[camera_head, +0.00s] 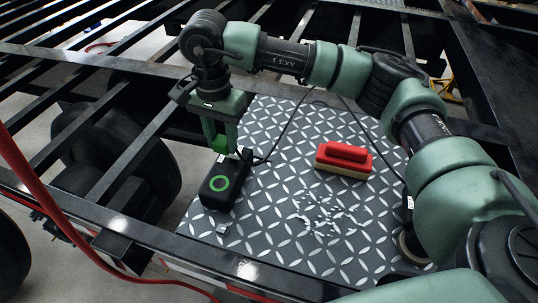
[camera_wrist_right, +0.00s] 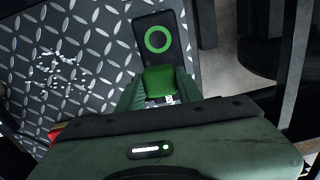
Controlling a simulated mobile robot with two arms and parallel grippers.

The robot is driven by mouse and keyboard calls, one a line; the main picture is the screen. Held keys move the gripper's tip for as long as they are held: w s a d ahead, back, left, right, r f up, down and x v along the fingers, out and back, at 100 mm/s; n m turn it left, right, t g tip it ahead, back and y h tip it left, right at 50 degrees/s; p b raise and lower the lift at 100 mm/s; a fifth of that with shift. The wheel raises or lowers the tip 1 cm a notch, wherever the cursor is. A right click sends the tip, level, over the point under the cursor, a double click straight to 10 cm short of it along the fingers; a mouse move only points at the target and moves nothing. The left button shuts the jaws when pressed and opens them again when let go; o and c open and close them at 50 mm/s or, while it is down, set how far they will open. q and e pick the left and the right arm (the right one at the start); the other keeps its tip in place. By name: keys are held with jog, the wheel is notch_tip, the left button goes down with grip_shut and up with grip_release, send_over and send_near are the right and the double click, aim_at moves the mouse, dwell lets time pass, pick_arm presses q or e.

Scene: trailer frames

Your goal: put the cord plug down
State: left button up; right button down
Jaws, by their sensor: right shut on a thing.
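My right gripper (camera_head: 220,146) is over the left part of the patterned metal plate (camera_head: 275,205), right behind a black box (camera_head: 222,185) with a green ring. Its fingers are shut on a bright green piece, which I take for the cord plug (camera_wrist_right: 160,80); a small pale metal part shows at its near end in the wrist view. The plug is close to the box's end; I cannot tell whether they touch. A black cord (camera_head: 285,130) runs over the plate toward this spot, but its join is hidden. My left gripper is not in view.
A red brush (camera_head: 345,157) lies on the plate right of the box. Pale scraps (camera_head: 325,218) lie in front of it. A small metal piece (camera_head: 222,228) lies near the plate's front left. Dark frame beams with open gaps surround the plate. A red hose (camera_head: 55,210) hangs at left.

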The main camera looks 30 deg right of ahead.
jog(key=w+d+r+m+p, duration=0.25)
jog(key=d+r, duration=0.25)
jog(key=d, duration=0.4)
jog(key=r+m, duration=0.1)
jog(key=r, duration=0.1)
send_over(280, 155)
notch_tip(280, 155, down, 15)
jog(key=p, duration=0.3)
jog(key=shift+a, duration=0.1)
notch_tip(280, 155, down, 4)
jog(key=shift+f+p, duration=0.1)
jog(key=shift+p, duration=0.65)
jog(key=shift+f, duration=0.15)
jog(key=shift+w+f+b, duration=0.1)
jog(key=shift+f+b, duration=0.45)
jog(key=shift+b, duration=0.2)
jog(key=shift+f, duration=0.1)
jog(key=c, duration=0.9)
grip_release()
jog(key=shift+c, duration=0.2)
